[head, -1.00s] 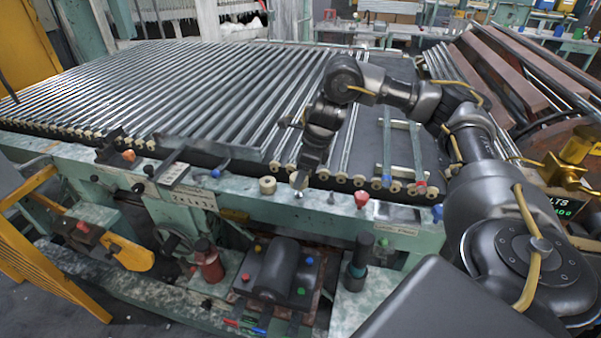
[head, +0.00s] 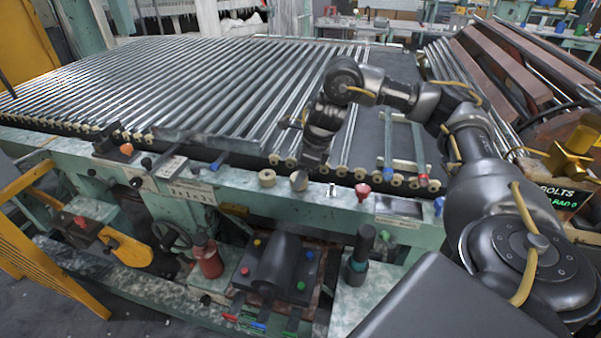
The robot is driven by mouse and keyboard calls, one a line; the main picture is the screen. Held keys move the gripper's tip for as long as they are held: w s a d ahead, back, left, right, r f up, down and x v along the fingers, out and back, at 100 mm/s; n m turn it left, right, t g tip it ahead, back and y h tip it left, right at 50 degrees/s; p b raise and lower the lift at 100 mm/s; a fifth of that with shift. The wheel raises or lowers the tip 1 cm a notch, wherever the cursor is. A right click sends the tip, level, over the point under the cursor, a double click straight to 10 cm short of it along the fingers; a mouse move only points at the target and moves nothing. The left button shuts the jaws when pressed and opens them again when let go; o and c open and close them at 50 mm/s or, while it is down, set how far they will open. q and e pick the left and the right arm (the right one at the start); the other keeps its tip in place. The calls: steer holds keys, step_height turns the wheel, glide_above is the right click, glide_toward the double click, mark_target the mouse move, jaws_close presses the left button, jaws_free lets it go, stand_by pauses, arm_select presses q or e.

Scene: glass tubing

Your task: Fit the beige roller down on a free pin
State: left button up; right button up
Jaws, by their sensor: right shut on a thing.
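My right gripper (head: 309,170) is at the front edge of the roller bed and points down, largely hidden by its own wrist. It is shut on a beige roller (head: 299,182), which looks brownish in shade, low over the green front rail (head: 230,190). The pin at that spot is hidden, and I cannot tell whether the roller is fully down on it. Another beige roller (head: 267,178) stands on the rail just to the left. A small bare metal pin (head: 332,190) stands on the rail to the right. My left gripper is not in view.
The bed of glass tubes (head: 190,85) lies behind the rail, with a row of beige end wheels along its edge. A red knob (head: 363,191) stands right of the bare pin. A blue-ended lever (head: 216,163) is to the left.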

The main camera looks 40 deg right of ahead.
steer(key=shift+f+b, duration=0.3)
steer(key=shift+f, duration=0.2)
steer(key=o, duration=1)
steer(key=shift+o, duration=0.2)
steer(key=shift+r, duration=0.15)
steer(key=shift+r, duration=0.3)
steer(key=p+v, duration=0.3)
steer(key=v, duration=0.7)
steer(key=shift+s+p, duration=0.25)
steer(key=shift+p, duration=0.15)
